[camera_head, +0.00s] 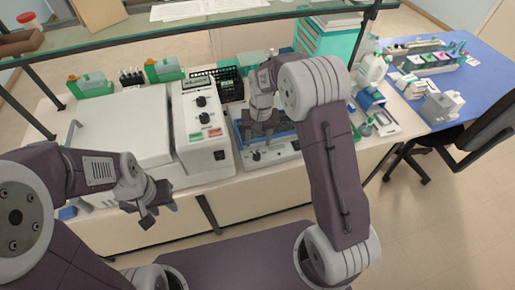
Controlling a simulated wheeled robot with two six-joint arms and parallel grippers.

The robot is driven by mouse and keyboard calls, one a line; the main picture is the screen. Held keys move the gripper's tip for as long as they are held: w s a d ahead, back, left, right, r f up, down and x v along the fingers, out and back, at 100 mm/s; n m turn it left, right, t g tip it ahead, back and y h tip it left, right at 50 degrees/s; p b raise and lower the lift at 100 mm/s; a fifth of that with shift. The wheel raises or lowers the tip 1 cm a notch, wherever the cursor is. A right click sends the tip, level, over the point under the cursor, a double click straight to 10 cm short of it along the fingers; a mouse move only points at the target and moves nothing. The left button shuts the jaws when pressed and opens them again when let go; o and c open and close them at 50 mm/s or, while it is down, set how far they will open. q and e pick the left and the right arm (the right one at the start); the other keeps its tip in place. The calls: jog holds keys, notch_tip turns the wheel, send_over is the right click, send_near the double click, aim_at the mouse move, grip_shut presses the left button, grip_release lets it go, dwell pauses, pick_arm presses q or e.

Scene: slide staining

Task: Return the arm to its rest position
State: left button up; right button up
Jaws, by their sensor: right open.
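My left gripper (152,203) hangs in front of the bench's front edge, at the lower left, below the white machine. It is small and dark here, and I cannot tell whether its fingers are apart. My right arm reaches up and bends over the bench. Its gripper (262,128) points down over a low white device with a blue tray (284,125). The right gripper is open, and I see nothing held in it. The arm and gripper hide part of the tray and the device (268,156).
A large white machine (120,130) with a control unit (203,130) stands left of the right gripper. A black rack (229,88) is behind. Bottles and boxes crowd the right side. A glass shelf (150,25) crosses above. A black chair (470,140) stands at the right.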

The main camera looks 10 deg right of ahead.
jog(key=shift+w+r, duration=0.1)
jog(key=shift+r, duration=0.15)
jog(key=shift+d, duration=0.1)
jog(key=s+d+r+b, duration=0.2)
jog(key=s+r, duration=0.2)
jog(key=s, duration=0.1)
jog(key=s+d+f+n, duration=0.1)
jog(key=s+f, duration=0.1)
jog(key=s, duration=0.4)
jog(key=s+d+f+t, duration=0.1)
jog(key=s+f, duration=0.1)
jog(key=s, duration=0.5)
jog(key=shift+f+n, duration=0.25)
jog(key=shift+n, duration=0.15)
jog(key=shift+s, duration=0.25)
jog(key=shift+w, duration=0.1)
